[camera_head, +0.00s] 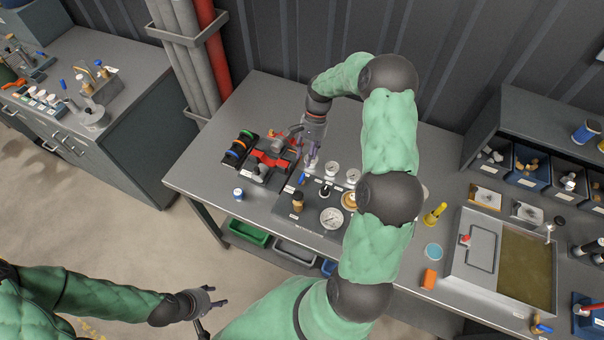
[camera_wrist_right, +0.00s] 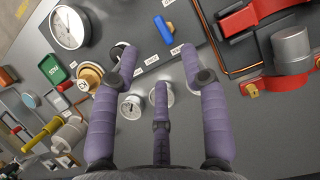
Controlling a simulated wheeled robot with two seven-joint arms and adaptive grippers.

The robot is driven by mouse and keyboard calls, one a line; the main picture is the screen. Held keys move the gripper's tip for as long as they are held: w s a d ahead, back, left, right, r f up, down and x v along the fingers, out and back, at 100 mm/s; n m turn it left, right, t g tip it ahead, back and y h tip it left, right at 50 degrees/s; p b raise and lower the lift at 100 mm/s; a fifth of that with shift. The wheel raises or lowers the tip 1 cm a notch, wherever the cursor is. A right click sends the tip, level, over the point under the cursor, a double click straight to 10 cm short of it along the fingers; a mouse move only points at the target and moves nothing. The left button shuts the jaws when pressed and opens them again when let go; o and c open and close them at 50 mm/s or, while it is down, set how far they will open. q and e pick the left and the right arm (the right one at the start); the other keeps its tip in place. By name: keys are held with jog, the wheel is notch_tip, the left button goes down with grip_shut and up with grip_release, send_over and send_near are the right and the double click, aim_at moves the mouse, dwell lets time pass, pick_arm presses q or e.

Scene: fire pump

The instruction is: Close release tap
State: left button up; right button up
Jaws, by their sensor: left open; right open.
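A small blue tap handle (camera_wrist_right: 168,27) sits on the grey pump panel, beyond my right gripper's fingers in the right wrist view; I take it for the release tap. It shows small in the head view (camera_head: 303,179). Its label is too small to read. My right gripper (camera_wrist_right: 158,65) is open and empty, with purple fingers spread over the panel short of the blue handle. In the head view my right gripper (camera_head: 311,157) hangs above the panel beside the red pump part. My left gripper (camera_head: 215,300) is open and empty, low over the floor, away from the bench.
A large round gauge (camera_head: 332,217) and several smaller gauges stand close to the tap. A red-clamped pump part (camera_head: 272,152) is beside my right gripper. My right arm hides part of the bench. A sink tray (camera_head: 470,250) is at the right.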

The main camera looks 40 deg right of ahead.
aim_at(303, 177)
jog(key=x, duration=0.8)
jog(key=shift+a+f, duration=0.1)
jog(key=shift+f, duration=0.2)
grip_shut()
